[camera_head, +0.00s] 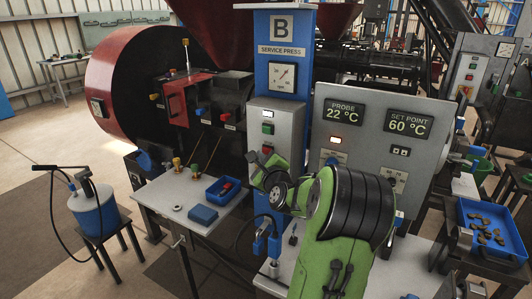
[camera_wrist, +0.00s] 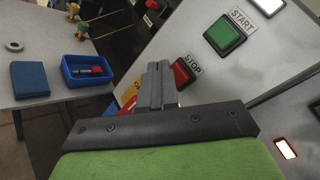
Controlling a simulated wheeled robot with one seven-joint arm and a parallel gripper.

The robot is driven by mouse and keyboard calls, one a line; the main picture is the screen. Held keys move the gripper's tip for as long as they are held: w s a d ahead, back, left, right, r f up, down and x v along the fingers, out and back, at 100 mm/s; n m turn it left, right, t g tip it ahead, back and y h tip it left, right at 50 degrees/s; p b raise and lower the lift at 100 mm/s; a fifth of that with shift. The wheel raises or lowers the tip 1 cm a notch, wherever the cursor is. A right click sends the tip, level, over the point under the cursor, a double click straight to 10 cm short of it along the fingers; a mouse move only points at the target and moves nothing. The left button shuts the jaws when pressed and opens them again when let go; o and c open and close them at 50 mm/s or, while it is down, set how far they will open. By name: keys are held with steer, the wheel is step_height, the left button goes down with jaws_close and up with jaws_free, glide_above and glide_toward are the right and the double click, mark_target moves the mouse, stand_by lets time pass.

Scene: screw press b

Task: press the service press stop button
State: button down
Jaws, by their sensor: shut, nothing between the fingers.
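The service press (camera_head: 282,50) has a blue column marked B and a grey control box (camera_head: 288,112) with a green start button (camera_head: 267,128). In the wrist view the red stop button (camera_wrist: 182,73) sits beside its STOP label, below and left of the green start button (camera_wrist: 225,36). My gripper (camera_wrist: 160,68) is shut and empty. Its fingertips overlap the left edge of the stop button in the picture; I cannot tell whether they touch it.
A side table (camera_head: 160,193) on the left holds a blue tray (camera_head: 223,189) and a blue block (camera_head: 203,215). A wide grey panel (camera_head: 375,110) with temperature displays stands right of the control box. A blue bin of parts (camera_head: 492,228) is at far right.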

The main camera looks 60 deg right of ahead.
stand_by(0.3)
steer(key=shift+d, duration=0.4)
steer(key=shift+d+p, duration=0.4)
steer(key=shift+d, duration=0.05)
stand_by(0.5)
steer(key=shift+a, duration=0.85)
steer(key=shift+s+a, duration=0.15)
steer(key=shift+a, duration=1.1)
steer(key=shift+s+a, duration=0.1)
steer(key=shift+a, duration=1.15)
